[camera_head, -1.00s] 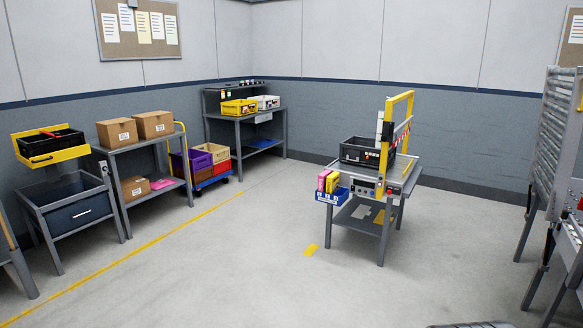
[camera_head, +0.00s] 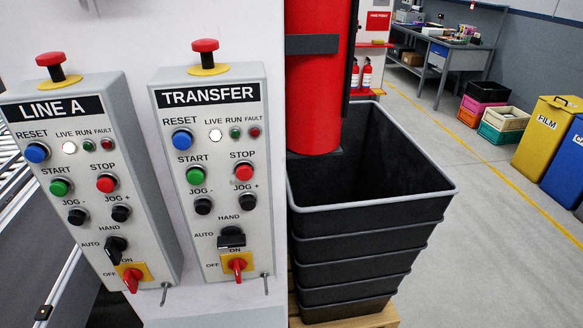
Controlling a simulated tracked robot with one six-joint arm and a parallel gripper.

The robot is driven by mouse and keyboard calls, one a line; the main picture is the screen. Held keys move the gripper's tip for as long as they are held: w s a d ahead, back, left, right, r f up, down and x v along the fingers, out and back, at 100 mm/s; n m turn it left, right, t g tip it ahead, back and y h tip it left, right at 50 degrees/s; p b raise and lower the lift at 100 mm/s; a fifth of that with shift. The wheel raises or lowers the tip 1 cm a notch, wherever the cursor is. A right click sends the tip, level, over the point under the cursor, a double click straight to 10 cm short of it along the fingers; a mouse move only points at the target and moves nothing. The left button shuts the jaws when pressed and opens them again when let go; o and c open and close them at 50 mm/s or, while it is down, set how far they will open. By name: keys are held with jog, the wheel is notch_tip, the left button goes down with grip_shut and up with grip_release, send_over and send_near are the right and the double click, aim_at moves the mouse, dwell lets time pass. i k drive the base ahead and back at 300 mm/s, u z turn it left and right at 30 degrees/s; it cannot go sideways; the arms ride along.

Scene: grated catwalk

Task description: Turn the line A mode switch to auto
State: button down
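The LINE A control box (camera_head: 88,170) is on the left in the head view, on a pale upright surface. Its black mode switch (camera_head: 115,249) sits low on the box, with HAND printed above it and AUTO to its left. I cannot tell for sure which mark the knob points at. Just below is a red rotary switch (camera_head: 131,280) on a yellow plate, marked ON and OFF. My gripper is not in view.
The similar TRANSFER box (camera_head: 215,160) stands close on the right, with its own black mode switch (camera_head: 231,237). Red mushroom buttons (camera_head: 50,60) top both boxes. Stacked black bins (camera_head: 370,225) stand to the right. Rollers (camera_head: 20,190) lie at far left. Open floor (camera_head: 475,250) shows at right.

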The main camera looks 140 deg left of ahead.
aim_at(114, 247)
jog(key=u, duration=5.4)
